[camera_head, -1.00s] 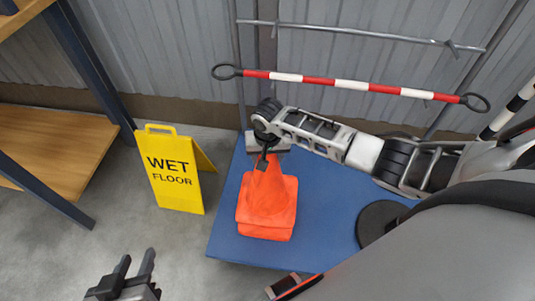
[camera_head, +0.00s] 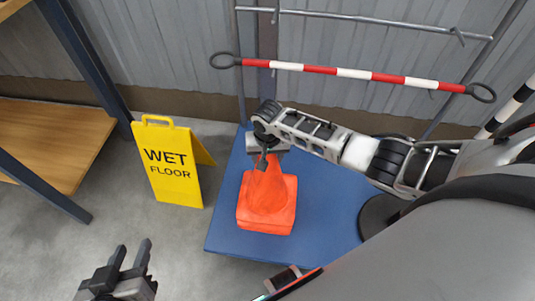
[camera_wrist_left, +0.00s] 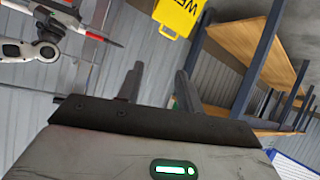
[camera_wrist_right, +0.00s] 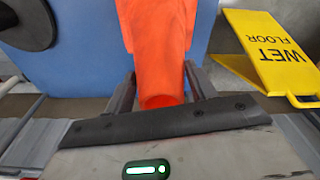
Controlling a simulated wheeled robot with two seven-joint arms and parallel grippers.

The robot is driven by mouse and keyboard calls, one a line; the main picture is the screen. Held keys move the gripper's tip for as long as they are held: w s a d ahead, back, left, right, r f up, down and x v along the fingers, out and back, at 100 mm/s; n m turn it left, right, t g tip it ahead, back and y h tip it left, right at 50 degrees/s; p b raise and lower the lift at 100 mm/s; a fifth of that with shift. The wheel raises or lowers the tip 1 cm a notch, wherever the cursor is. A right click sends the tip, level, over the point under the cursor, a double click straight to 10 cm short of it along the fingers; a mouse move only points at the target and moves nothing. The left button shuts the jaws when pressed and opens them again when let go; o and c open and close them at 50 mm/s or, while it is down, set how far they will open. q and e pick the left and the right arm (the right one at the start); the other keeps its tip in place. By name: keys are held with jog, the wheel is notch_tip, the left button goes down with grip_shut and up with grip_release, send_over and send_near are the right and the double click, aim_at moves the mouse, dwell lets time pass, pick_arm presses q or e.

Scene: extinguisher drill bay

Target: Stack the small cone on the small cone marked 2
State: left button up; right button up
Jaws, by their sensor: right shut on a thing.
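An orange cone (camera_head: 269,190) stands on the blue table in the head view. A wide orange square base shows at its foot; I cannot tell whether this is one cone or two nested together. No number is visible. My right gripper (camera_head: 262,160) is shut on the cone's narrow top. In the right wrist view the cone (camera_wrist_right: 160,40) sits between the two fingers (camera_wrist_right: 160,88), its tip toward the wrist. My left gripper (camera_head: 130,255) is open and empty at the lower left, away from the table; its fingers (camera_wrist_left: 158,80) are apart in the left wrist view.
The blue table (camera_head: 320,200) has free room to the right of the cone, up to a dark round disc (camera_head: 378,217). A yellow wet floor sign (camera_head: 172,165) stands on the floor at left. A wooden shelf (camera_head: 50,145) is further left. A red-white bar (camera_head: 350,73) hangs behind.

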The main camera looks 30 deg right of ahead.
jog(key=shift+f+b, duration=1.1)
jog(key=shift+f, duration=0.6)
jog(key=o, duration=1.6)
